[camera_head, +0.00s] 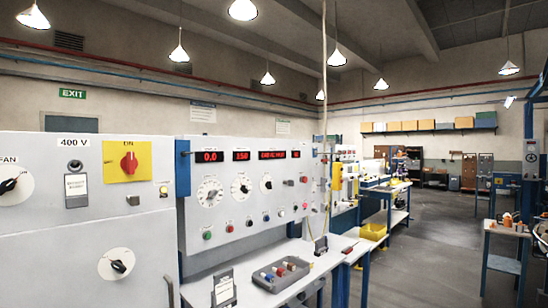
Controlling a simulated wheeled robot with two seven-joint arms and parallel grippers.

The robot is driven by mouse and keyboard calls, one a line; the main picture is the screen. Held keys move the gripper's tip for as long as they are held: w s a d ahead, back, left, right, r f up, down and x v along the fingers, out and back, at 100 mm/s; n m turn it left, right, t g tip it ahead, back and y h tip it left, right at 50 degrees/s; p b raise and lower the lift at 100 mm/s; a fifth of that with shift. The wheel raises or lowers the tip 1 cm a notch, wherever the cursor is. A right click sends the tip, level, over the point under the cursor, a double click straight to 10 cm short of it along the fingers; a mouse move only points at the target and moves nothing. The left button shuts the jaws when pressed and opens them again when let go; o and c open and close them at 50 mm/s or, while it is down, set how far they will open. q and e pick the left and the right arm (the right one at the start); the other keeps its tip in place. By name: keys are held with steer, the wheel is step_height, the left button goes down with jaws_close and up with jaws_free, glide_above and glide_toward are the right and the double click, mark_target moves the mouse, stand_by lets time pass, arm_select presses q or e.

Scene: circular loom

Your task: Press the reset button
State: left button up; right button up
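A light control panel (215,177) stands at centre left, facing me at an angle. Its lower row holds several small round buttons or knobs, including a green one (207,235), a red one (229,228) and a blue one (266,217). Their labels are too small to read, so I cannot tell which is the reset button. Red digital displays (241,155) run along the top, above several dials (210,191). Neither of my grippers is in view.
A cabinet (60,235) with a red rotary switch (129,163) on a yellow plate fills the left. A grey tray (280,275) of coloured parts and a small stand (224,290) sit on the bench below the panel. The floor (420,250) at right is open.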

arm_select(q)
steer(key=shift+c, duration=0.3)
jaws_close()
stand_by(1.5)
